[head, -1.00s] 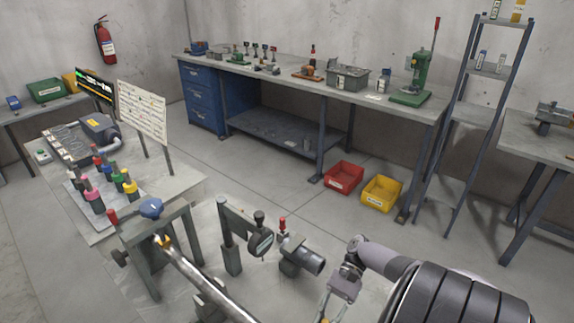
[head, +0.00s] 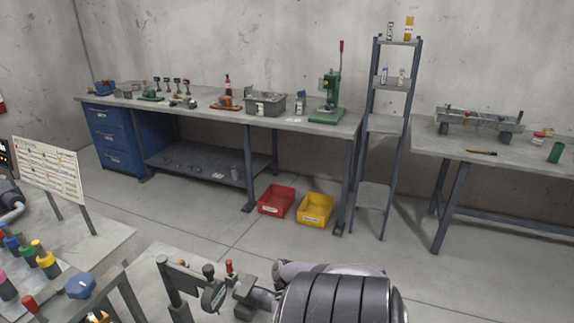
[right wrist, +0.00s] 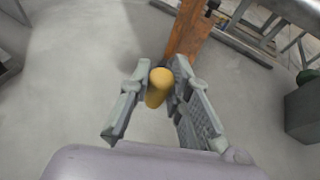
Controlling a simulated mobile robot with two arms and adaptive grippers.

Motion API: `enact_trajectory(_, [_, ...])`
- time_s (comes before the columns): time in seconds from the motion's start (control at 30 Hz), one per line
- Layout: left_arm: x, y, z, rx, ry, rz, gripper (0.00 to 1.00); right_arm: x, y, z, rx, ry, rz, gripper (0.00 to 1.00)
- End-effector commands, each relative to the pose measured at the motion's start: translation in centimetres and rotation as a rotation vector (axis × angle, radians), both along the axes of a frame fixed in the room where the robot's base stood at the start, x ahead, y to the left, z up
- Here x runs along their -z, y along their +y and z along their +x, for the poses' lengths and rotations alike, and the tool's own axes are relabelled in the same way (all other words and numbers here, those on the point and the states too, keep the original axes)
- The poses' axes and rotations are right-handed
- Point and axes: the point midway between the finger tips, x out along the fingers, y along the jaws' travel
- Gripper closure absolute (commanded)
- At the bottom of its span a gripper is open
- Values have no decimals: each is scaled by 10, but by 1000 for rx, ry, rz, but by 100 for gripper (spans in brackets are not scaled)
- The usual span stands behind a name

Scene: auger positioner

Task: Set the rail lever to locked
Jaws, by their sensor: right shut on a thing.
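In the right wrist view my right gripper (right wrist: 160,88) is shut on a yellow knob (right wrist: 157,91). Behind the knob runs an orange-brown bar (right wrist: 189,34), which looks like part of the rail lever. I cannot read a locked or unlocked mark there. My left gripper is in neither current view.
A stand with a blue knob (head: 80,286) and several coloured pegs is at lower left. A red bin (head: 276,201) and a yellow bin (head: 315,210) sit on the floor. A long workbench (head: 215,106), a shelf rack (head: 384,125) and a right table (head: 480,150) line the wall.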

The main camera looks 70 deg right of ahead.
Motion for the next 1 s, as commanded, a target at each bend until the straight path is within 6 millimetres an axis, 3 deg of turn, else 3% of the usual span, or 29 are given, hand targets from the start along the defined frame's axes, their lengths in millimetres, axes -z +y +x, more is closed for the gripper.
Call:
enact_trajectory(0.1, [0,0,0,1,0,0,58,0,0,2,2,-6,-1,100])
enact_trajectory(0.13, [0,0,0,1,0,0,58,0,0,2,2,-6,-1,82])
enact_trajectory(0.43, [0,0,1,2,-1,0,58,0,0,1,1,-3,0,62])
enact_trajectory(0.77, [0,4,4,2,-7,4,58,-1,0,0,1,-1,-1,61])
enact_trajectory(1.0, [0,2,3,2,-6,2,58,-21,0,-1,-2,0,-1,61])
